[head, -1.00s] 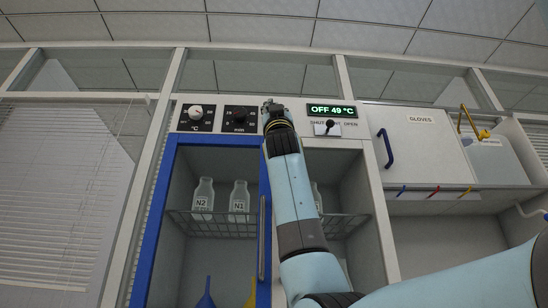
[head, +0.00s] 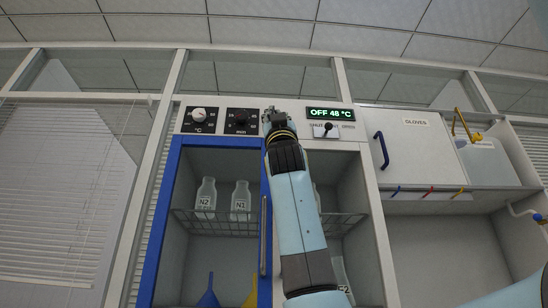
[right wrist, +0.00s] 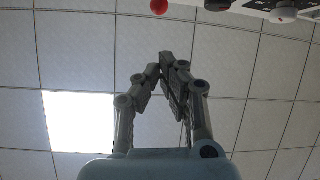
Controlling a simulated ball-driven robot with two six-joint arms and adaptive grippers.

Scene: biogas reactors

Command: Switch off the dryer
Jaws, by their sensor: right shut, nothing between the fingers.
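The dryer is a grey cabinet with a blue-framed door (head: 160,205) in the head view. Its top panel holds a °C dial (head: 199,114), a min dial (head: 241,118) and a green display (head: 330,114) reading "OFF 48 °C". Below the display is a black lever (head: 327,127) by a SHUT/OPEN label. My right gripper (head: 272,110) is in front of the panel, between the min dial and the display. In the right wrist view the right gripper (right wrist: 166,62) is shut and empty, its fingertips together. Contact with the panel cannot be told. My left gripper is out of view.
Bottles N2 (head: 205,198) and N1 (head: 241,201) stand on a wire rack inside the dryer. A GLOVES cabinet (head: 416,148) with a blue handle is to the right. The right wrist view shows a red ball (right wrist: 159,6) and a pale knob (right wrist: 283,14) at its top edge.

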